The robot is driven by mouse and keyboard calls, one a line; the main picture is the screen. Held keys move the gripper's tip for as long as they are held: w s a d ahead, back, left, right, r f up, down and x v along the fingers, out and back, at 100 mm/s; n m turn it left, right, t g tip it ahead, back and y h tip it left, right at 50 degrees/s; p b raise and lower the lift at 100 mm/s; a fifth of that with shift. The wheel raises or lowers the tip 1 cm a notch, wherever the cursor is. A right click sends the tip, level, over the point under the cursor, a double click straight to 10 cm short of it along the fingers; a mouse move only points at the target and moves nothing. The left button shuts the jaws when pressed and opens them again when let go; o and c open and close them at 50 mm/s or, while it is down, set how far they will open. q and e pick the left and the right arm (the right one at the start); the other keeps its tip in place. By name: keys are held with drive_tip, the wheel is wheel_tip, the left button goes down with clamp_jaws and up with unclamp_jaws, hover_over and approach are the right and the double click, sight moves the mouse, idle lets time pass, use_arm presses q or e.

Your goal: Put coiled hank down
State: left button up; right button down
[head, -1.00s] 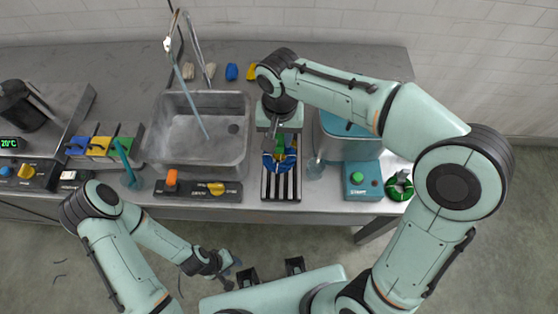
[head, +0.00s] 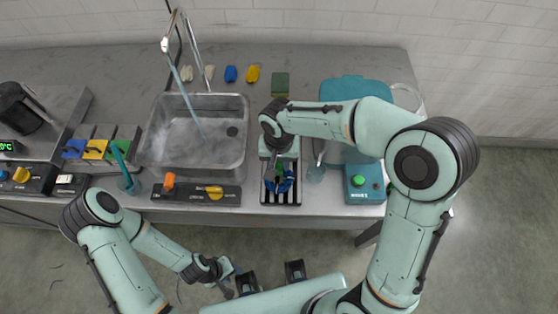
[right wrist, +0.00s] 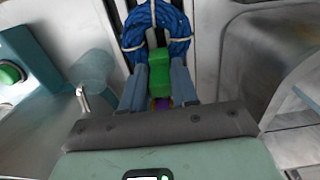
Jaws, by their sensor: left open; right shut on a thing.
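The blue coiled hank (head: 285,186), tied with pale bands, is at the black slatted rack (head: 281,200) at the counter's front. The hank also shows in the right wrist view (right wrist: 153,18) as a ring just beyond my fingertips. My right gripper (head: 279,163) is above the rack, shut on the green piece (right wrist: 160,72) at the near side of the hank. The picture does not show clearly whether the hank rests on the slats. My left gripper (head: 228,280) is open and empty, low in front of the counter.
A sink (head: 160,130) with running water is left of the rack. A teal bin (head: 345,150) and a box with a green button (head: 364,183) are on the right. Small blue (head: 231,74) and yellow (head: 253,73) skeins lie behind the sink. My right arm covers part of the counter.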

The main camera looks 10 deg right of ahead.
drive_tip(key=shift+f, duration=0.25)
drive_tip(key=c, duration=0.9)
unclamp_jaws()
drive_tip(key=shift+r, duration=0.1)
use_arm(q)
drive_tip(key=shift+f, duration=0.15)
use_arm(e)
drive_tip(key=shift+o, duration=0.2)
drive_tip(key=shift+r, duration=0.35)
use_arm(q)
drive_tip(key=shift+w+r+p, duration=0.25)
drive_tip(key=shift+r+p, duration=0.1)
drive_tip(key=shift+r, duration=0.15)
drive_tip(key=shift+w+r+p, duration=0.25)
drive_tip(key=shift+r+p, duration=0.05)
drive_tip(key=shift+r, duration=0.15)
use_arm(e)
wheel_tip(320, 180, up, 12)
drive_tip(key=shift+f, duration=0.15)
